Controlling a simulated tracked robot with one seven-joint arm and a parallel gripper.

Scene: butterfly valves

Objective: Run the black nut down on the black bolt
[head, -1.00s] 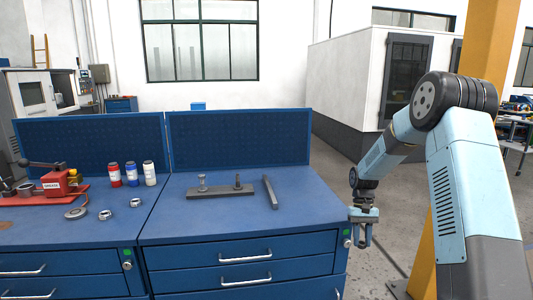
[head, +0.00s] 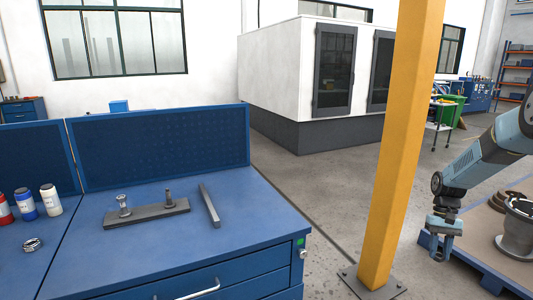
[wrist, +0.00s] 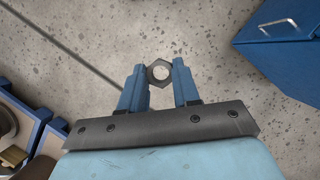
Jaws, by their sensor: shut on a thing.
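My gripper (head: 444,252) hangs off to the right of the blue bench in the head view, well away from the bolts. In the wrist view my gripper (wrist: 160,80) is shut on a hex nut (wrist: 151,72), held between the fingertips over bare floor. The nut looks grey in this light. The dark bolt (head: 169,197) stands upright near the right end of a grey base plate (head: 146,215) on the bench. A silver bolt (head: 123,203) with a wider top stands near the plate's left end.
A loose grey bar (head: 210,205) lies right of the plate. Bottles (head: 50,199) and a silver nut (head: 32,244) are at left. A yellow column (head: 398,150) stands between bench and gripper. A blue-edged pallet (head: 480,270) bears a flanged valve part (head: 518,232) at right.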

